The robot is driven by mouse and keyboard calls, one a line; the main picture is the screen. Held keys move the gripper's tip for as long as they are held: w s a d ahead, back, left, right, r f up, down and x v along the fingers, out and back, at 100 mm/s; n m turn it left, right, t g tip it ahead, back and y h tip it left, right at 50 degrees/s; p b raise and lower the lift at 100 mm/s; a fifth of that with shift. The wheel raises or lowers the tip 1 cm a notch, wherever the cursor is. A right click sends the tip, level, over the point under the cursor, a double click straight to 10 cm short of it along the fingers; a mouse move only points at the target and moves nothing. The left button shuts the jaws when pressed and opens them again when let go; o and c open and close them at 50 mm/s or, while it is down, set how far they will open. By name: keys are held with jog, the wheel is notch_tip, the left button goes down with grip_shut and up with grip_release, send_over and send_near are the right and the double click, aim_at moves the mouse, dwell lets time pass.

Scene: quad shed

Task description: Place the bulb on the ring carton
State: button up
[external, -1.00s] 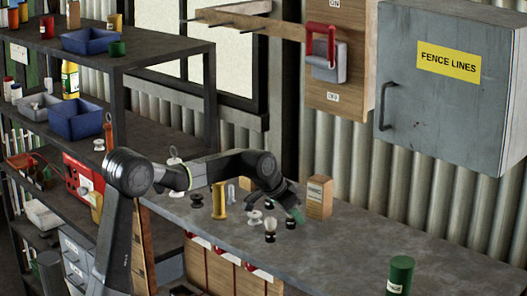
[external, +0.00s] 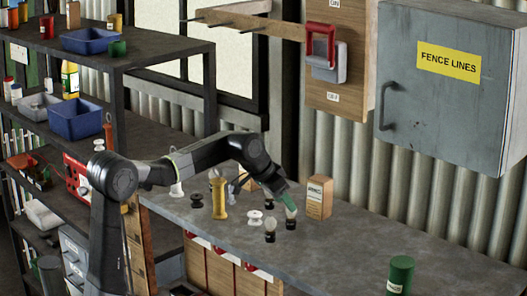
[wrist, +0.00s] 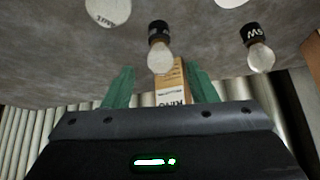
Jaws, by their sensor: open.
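My gripper (external: 288,201) has green fingertips and is open, pointing down at the bench. It is just above a bulb (external: 291,219) with a dark base and pale glass. In the wrist view this bulb (wrist: 160,52) shows between and a little beyond the fingers; I cannot tell if they touch it. The tan ring carton (external: 319,197) stands upright just right of my gripper, partly hidden behind the fingers in the wrist view (wrist: 174,86).
A white spool-shaped piece (external: 255,218), a yellow post (external: 219,199) and small dark and white pieces stand left of the bulbs. A green can (external: 400,274) stands at the front right. The bench (external: 350,240) between is clear. The corrugated wall rises behind.

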jog(key=shift+o, duration=0.5)
jog(key=v, duration=0.5)
jog(key=shift+a+r, duration=0.1)
